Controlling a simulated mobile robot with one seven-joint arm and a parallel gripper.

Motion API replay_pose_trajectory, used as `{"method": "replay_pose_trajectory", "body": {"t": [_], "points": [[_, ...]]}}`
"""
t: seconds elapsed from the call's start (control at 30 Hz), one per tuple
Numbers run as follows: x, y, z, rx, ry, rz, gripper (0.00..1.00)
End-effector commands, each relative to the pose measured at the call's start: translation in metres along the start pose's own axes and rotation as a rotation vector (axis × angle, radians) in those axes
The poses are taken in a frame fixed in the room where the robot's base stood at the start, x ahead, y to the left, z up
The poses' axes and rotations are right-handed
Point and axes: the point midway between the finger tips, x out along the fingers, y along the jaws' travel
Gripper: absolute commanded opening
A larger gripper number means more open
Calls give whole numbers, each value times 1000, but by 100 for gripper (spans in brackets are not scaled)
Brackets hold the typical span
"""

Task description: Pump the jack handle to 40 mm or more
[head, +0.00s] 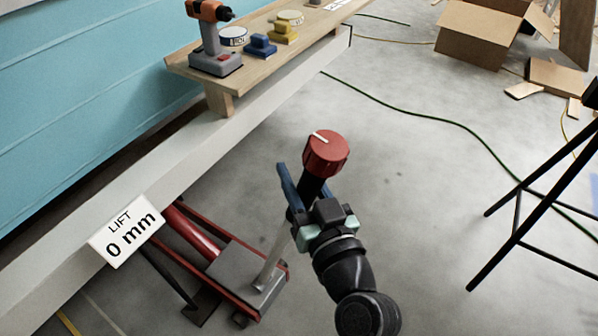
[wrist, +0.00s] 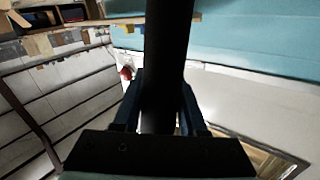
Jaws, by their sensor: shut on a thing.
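A red floor jack (head: 228,275) stands on the concrete under the camper's edge. Its handle rises from the jack as a pale metal bar (head: 273,262) to a black grip with a red knob (head: 325,154) on top. My gripper (head: 310,200) is shut around the black grip, just below the knob. In the wrist view, the black handle (wrist: 162,75) runs up between the fingers of my gripper (wrist: 160,115). A white sign (head: 126,231) on the camper's sill reads "LIFT 0 mm". The handle's lower part is partly hidden by my gripper in the head view.
A wooden shelf (head: 260,50) along the camper holds a drill (head: 212,40) and small yellow and blue items. A black stand (head: 540,195) is at the right. A cardboard box (head: 478,35) and a green cable (head: 430,118) lie on the floor.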

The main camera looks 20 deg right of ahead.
Motion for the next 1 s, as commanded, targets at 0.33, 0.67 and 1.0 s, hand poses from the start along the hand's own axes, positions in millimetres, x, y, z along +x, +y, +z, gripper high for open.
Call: {"method": "replay_pose_trajectory", "body": {"t": [0.33,0.67,1.0], "points": [[0,0,0,-1,0,0,0],[0,0,0,-1,-1,-1,0],[30,-22,-8,-29,-55,9,0]]}}
